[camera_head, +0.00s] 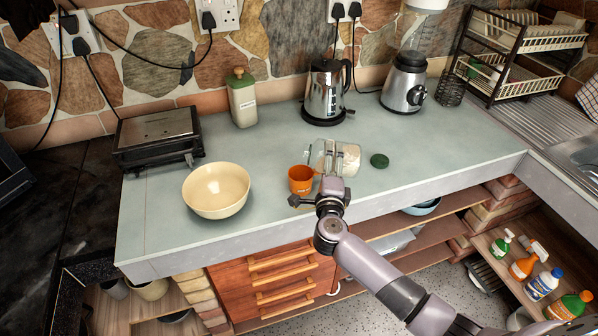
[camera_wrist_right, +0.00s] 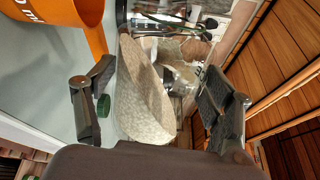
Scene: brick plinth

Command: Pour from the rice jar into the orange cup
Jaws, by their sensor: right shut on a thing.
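The glass rice jar (camera_head: 327,153) is tipped onto its side, rice (camera_head: 350,160) gathered at its right end and its other end toward the orange cup. The orange cup (camera_head: 300,181) stands upright on the counter just left of my gripper; its contents cannot be made out. My right gripper (camera_head: 332,176) is shut on the jar. In the right wrist view the rice (camera_wrist_right: 145,98) shows as a pale slanted mass between my fingers, and the orange cup (camera_wrist_right: 50,10) is at the upper left. A green lid (camera_head: 380,160) lies right of the jar. My left gripper is not in view.
A cream bowl (camera_head: 216,190) stands left of the cup, near a black grill (camera_head: 158,137). A green-lidded canister (camera_head: 242,98), a kettle (camera_head: 326,92) and a blender (camera_head: 404,82) stand behind. Counter right of the lid is clear.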

